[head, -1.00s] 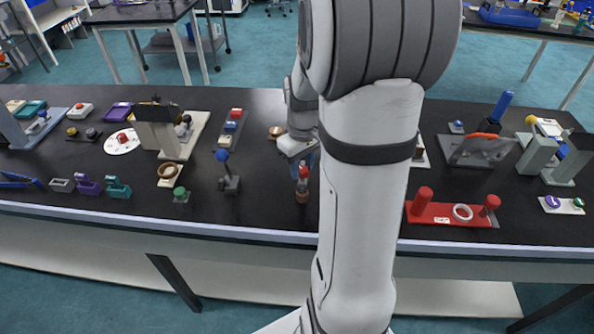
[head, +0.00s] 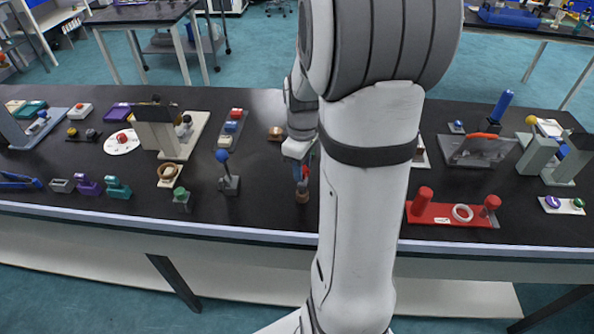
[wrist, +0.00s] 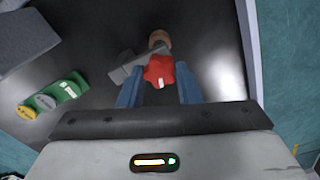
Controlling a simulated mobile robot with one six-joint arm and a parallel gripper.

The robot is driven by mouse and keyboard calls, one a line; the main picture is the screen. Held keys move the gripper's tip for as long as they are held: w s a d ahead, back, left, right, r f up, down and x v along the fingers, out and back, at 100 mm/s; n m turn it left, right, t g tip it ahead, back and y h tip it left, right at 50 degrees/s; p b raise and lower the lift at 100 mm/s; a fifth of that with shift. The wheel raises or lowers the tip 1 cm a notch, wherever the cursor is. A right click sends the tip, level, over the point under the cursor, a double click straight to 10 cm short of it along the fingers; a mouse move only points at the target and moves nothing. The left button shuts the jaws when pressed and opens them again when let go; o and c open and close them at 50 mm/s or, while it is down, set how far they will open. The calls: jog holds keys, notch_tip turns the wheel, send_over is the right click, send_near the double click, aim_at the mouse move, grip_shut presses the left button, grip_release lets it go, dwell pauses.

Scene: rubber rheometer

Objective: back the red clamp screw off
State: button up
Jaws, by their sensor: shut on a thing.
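The red clamp screw (wrist: 158,70) is a lobed red knob with a pale mark, in the middle of the wrist view. My gripper (wrist: 158,84) has its two blue fingers on either side of the knob and is shut on it. A grey block (wrist: 122,72) and a round brown end (wrist: 158,38) show beyond the knob. In the head view my gripper (head: 302,174) is at the clamp near the bench's front edge. There a finger hides part of the red knob, and the brown end (head: 302,197) shows below it.
In the head view, a blue-knobbed stand (head: 229,184) is left of the clamp. A red tray (head: 455,220) with red posts and a white ring lies right, past my arm. In the wrist view, a green piece (wrist: 62,90) lies left. Dark bench top around the clamp is clear.

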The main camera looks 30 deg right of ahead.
jog(key=n, duration=0.4)
jog(key=shift+s+a+n, duration=0.1)
jog(key=shift+n, duration=0.2)
jog(key=o, duration=0.8)
jog(key=shift+o, duration=0.2)
